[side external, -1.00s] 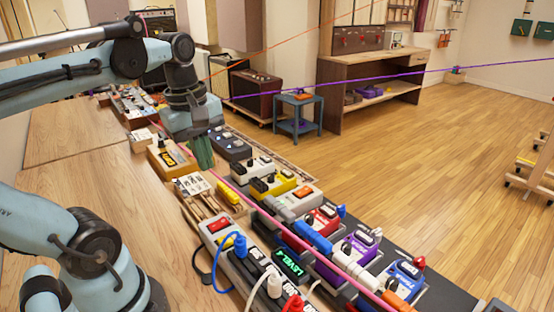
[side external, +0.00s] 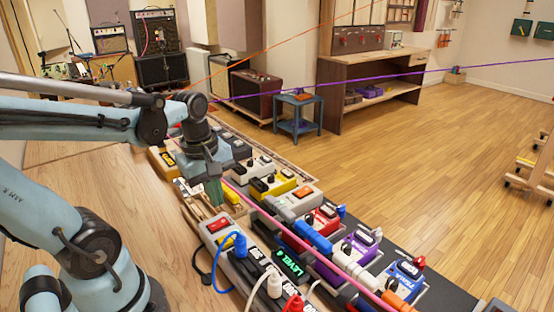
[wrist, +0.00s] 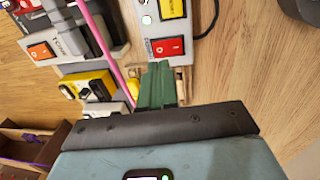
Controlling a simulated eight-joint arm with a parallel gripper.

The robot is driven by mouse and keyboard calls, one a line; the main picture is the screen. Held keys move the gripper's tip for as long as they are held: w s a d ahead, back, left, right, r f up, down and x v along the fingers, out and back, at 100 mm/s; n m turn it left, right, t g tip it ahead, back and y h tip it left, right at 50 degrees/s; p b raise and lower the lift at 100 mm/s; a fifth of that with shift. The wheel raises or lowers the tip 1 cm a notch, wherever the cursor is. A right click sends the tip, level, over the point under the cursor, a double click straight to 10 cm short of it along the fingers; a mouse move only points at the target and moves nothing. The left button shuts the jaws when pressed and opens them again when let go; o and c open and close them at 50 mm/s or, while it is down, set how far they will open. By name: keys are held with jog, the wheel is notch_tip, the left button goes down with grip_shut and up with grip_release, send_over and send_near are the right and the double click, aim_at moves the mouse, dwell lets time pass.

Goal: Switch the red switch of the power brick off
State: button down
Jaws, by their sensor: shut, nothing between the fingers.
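The power brick (side external: 235,262) is a long white and grey strip at the front of the wooden table, with plugs and cables in it. Its red switch (side external: 219,225) sits at the strip's far end. In the wrist view the red switch (wrist: 167,47) lies just ahead of the fingertips, with a yellow switch (wrist: 171,8) beyond it. My gripper (side external: 214,196), with green fingers, is shut and empty. It is above the table, a little behind the red switch. In the wrist view the fingertips (wrist: 160,68) are close to the strip's near end; contact cannot be told.
A row of effect pedals, including a yellow pedal (side external: 272,186) and a red pedal (side external: 322,218), runs along the right of the strip. A pink cable (side external: 290,232) passes between. Bare table (side external: 110,200) lies to the left.

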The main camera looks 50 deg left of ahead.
aim_at(221, 220)
jog(key=shift+w+f, duration=0.15)
jog(key=shift+f, duration=1)
jog(key=shift+w+f, duration=0.1)
jog(key=shift+f, duration=1)
jog(key=shift+f, duration=0.2)
jog(key=shift+s, duration=0.1)
jog(key=shift+s+r, duration=0.15)
jog(key=shift+s, duration=0.5)
jog(key=shift+r, duration=0.15)
notch_tip(221, 220, up, 14)
jog(key=s, duration=0.1)
jog(key=shift+s+f, duration=0.2)
jog(key=shift+s, duration=0.15)
jog(key=shift+w, duration=0.1)
jog(key=shift+w, duration=0.65)
